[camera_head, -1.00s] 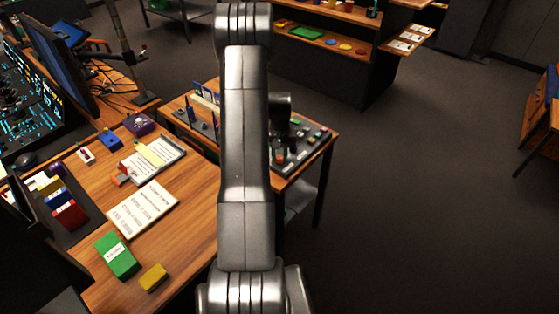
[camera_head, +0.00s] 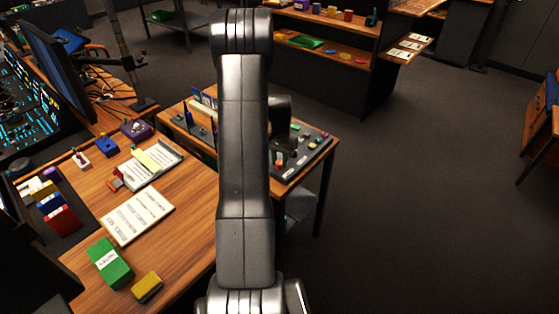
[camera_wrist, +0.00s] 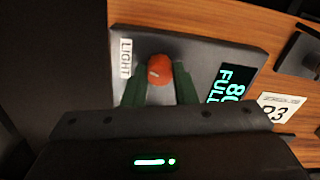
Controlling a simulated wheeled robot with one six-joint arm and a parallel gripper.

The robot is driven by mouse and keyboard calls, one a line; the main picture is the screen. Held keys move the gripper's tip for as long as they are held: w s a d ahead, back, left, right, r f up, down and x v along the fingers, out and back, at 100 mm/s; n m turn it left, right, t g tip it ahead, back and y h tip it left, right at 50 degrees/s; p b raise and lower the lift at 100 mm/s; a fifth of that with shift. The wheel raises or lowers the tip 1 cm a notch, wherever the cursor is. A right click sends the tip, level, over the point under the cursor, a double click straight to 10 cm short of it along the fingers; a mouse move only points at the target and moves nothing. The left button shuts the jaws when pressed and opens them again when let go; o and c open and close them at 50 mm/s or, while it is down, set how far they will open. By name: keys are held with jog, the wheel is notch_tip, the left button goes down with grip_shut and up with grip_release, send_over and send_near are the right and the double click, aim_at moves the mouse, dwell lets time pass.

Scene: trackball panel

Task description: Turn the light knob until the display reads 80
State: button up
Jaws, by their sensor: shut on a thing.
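The light knob (camera_wrist: 159,67) is orange-red and round, on a grey panel in the wrist view, beside a white label (camera_wrist: 125,59) reading LIGHT. My gripper (camera_wrist: 160,76) has its green fingers on either side of the knob and is shut on it. The display (camera_wrist: 230,83) is dark, to the right of the knob, with tilted cyan characters that look like 80 and FULL.
A white card (camera_wrist: 280,107) with dark digits lies right of the display. In the head view, a control panel (camera_head: 308,150) is on the small table behind my arm. The desk at left holds a paper sheet (camera_head: 138,216) and a green box (camera_head: 109,262). The floor at right is clear.

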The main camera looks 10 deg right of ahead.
aim_at(279, 162)
jog(key=o, duration=1)
notch_tip(279, 162, up, 14)
jog(key=shift+b, duration=0.45)
jog(key=shift+f, duration=0.2)
notch_tip(279, 162, down, 14)
jog(key=shift+r+p, duration=0.2)
jog(key=shift+p, duration=0.3)
